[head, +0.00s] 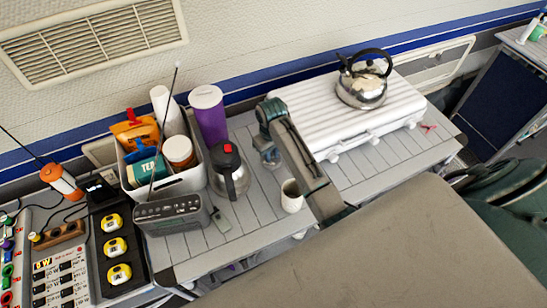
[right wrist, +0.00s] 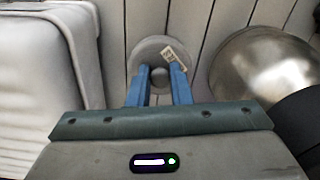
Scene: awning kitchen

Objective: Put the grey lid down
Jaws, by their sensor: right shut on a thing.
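The grey lid (right wrist: 147,50) is a round disc with a knob and a small pale label, seen in the right wrist view. My right gripper (right wrist: 159,72) has its blue fingers shut on the lid's knob. In the head view my right gripper (head: 268,153) points down at the slatted grey table, between the coffee pot and the white ribbed case. The lid is low over or on the slats; I cannot tell whether it touches. My left gripper is not in view.
The metal coffee pot (head: 229,172) stands left of the gripper. A white ribbed case (head: 310,105) with a kettle (head: 362,82) on it is to the right. A cream mug (head: 291,198) stands in front. A filled bin (head: 196,172) and radio (head: 172,213) are farther left.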

